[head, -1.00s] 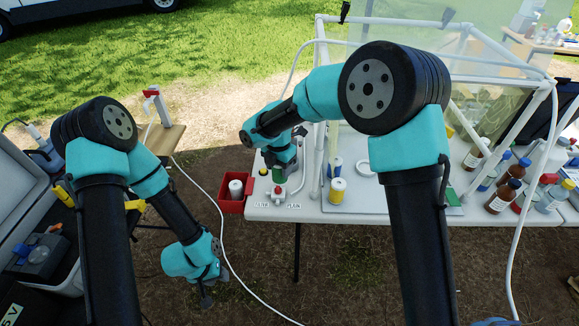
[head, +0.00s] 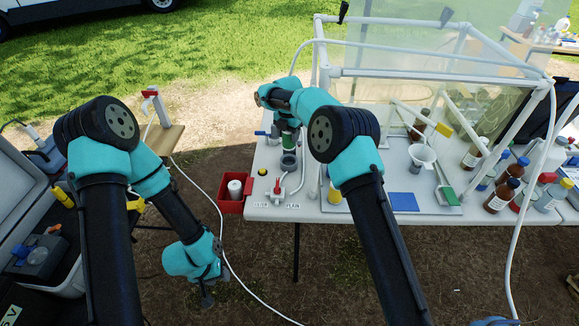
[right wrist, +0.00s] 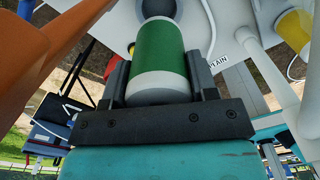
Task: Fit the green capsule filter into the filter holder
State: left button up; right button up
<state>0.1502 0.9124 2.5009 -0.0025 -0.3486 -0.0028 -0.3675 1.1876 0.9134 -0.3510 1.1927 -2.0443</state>
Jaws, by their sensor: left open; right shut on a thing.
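The green capsule filter (right wrist: 160,52), a green cylinder with white ends, is between the dark fingers of my right gripper (right wrist: 160,78). In the head view the capsule (head: 288,141) shows as a small green patch below the gripper, partly hidden by my arm. A grey cup-like part (head: 289,162), which looks like the filter holder, stands on the white table just in front of the capsule in the picture. My left gripper (head: 206,297) is open and empty, low over the ground.
A red valve (head: 278,186) with white tubing stands in front of the grey cup. A red bin (head: 231,203) is at the table's left. A white-pipe frame (head: 435,75), a funnel (head: 422,155) and several bottles occupy the table's right. A white hose crosses the ground.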

aim_at(289, 146)
jog(key=shift+w+f, duration=0.1)
jog(key=shift+f, duration=0.05)
jog(key=shift+f, duration=3.05)
jog(key=shift+f, duration=1.85)
jog(key=o, duration=0.9)
jog(key=shift+f, duration=0.15)
jog(key=shift+o, duration=0.2)
notch_tip(289, 146, up, 12)
jog(key=shift+r, duration=0.2)
